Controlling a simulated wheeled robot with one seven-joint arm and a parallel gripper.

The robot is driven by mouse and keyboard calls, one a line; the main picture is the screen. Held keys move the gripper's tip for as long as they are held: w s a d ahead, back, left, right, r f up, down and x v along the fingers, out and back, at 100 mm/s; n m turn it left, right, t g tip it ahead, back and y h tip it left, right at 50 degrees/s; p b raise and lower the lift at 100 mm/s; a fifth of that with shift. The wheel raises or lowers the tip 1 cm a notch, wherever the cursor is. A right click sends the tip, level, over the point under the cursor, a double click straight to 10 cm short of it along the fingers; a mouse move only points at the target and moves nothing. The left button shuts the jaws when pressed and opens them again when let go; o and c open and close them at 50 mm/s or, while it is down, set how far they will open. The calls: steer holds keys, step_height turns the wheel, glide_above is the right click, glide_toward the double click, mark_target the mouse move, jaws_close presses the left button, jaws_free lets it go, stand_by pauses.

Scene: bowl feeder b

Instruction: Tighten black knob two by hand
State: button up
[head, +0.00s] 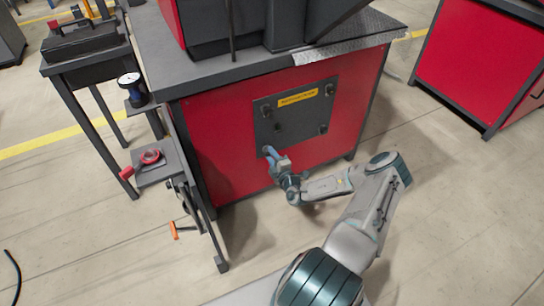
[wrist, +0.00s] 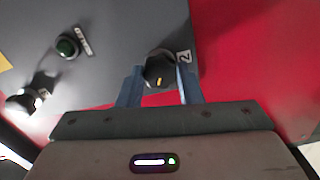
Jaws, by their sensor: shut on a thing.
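Black knob two (wrist: 160,68) sits on the dark grey panel near its corner, with a small label reading "2" (wrist: 184,56) beside it. It is dark, with a yellow mark on its face. My gripper (wrist: 158,84) has its two blue fingers closed around the sides of this knob. In the head view my gripper (head: 268,152) reaches the lower left corner of the grey panel (head: 290,132) on the red cabinet, and it hides the knob there.
Other black knobs sit at the panel's upper left (head: 265,109), upper right (head: 328,91) and lower right (head: 323,129). A yellow label (head: 298,97) is at its top. A side stand (head: 155,165) is left of the cabinet.

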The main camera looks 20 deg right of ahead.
steer(key=shift+f, duration=0.1)
steer(key=o, duration=1)
steer(key=shift+s, duration=0.1)
steer(key=s+p, duration=0.1)
steer(key=s, duration=0.6)
steer(key=s+p, duration=0.1)
steer(key=s, duration=0.5)
steer(key=shift+s+d+p, duration=0.2)
steer(key=shift+s+p, duration=0.2)
